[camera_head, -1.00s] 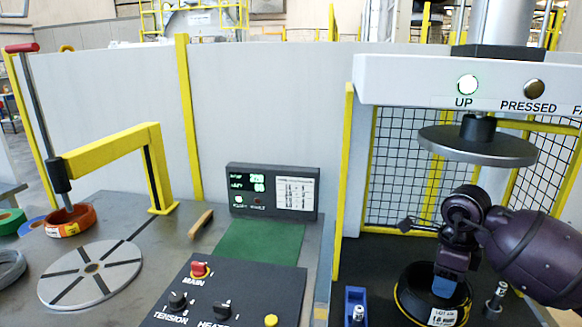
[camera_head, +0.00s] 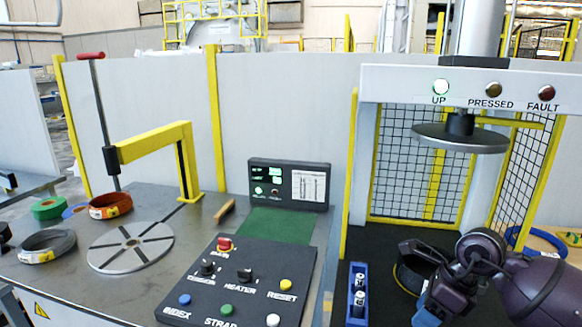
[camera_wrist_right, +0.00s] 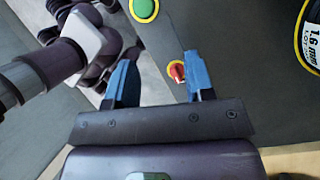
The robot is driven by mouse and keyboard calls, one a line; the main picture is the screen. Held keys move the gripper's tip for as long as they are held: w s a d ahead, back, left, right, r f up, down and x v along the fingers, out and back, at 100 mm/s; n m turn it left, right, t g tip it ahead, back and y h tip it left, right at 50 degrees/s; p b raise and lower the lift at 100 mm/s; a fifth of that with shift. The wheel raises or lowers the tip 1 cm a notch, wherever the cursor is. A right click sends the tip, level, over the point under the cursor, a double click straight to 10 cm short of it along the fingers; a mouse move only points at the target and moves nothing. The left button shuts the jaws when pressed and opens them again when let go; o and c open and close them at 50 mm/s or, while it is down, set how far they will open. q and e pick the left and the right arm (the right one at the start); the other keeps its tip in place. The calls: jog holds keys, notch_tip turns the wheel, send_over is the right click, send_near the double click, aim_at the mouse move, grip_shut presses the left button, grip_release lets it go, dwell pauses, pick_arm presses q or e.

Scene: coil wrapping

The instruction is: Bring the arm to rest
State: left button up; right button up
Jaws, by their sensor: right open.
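My right gripper (camera_head: 428,312) is at the lower right of the head view, in front of the press and low by its front edge. A black coil (camera_head: 408,285) stands on the press bed behind it, partly hidden by the wrist. In the right wrist view, the gripper (camera_wrist_right: 160,72) shows two blue fingers spread apart with nothing between them. A green button and a red switch lie beyond the fingers there. Part of a labelled coil (camera_wrist_right: 309,45) shows at that view's right edge, apart from the fingers. My left gripper is not seen.
The round press plate (camera_head: 460,138) is raised, and the UP lamp is lit. A control panel (camera_head: 235,290), slotted turntable (camera_head: 130,247), yellow arm (camera_head: 160,142) and several coils occupy the left table. A blue rack (camera_head: 357,290) stands on the press bed.

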jog(key=s+a+r+m+t+y, duration=0.2)
jog(key=a+r+m+t+y, duration=0.15)
jog(key=a+y, duration=0.25)
jog(key=s+a+r+m+t+y, duration=0.2)
jog(key=s+a+m+t+y, duration=0.15)
jog(key=a+y, duration=0.25)
jog(key=d+f+m+t+h, duration=0.1)
jog(key=d+m+t+h, duration=0.5)
jog(key=m, duration=0.6)
jog(key=d+m+t+h, duration=0.4)
jog(key=m+t+h, duration=0.25)
jog(key=m, duration=0.65)
jog(key=s+d+f+m+g+h, duration=0.5)
jog(key=f+m+h, duration=0.2)
jog(key=s+a+f+m+g+y, duration=0.1)
jog(key=s+f+m+g, duration=0.4)
jog(key=s, duration=0.5)
jog(key=s+f+m+g+y, duration=0.1)
jog(key=s+f+m+g, duration=0.2)
jog(key=s+f+g, duration=0.55)
jog(key=w+f+n+t, duration=0.1)
jog(key=w+f+t, duration=0.4)
jog(key=f+t, duration=0.2)
jog(key=shift+w+f+t+y, duration=0.35)
jog(key=shift+w+f+t, duration=0.05)
jog(key=shift+t, duration=0.9)
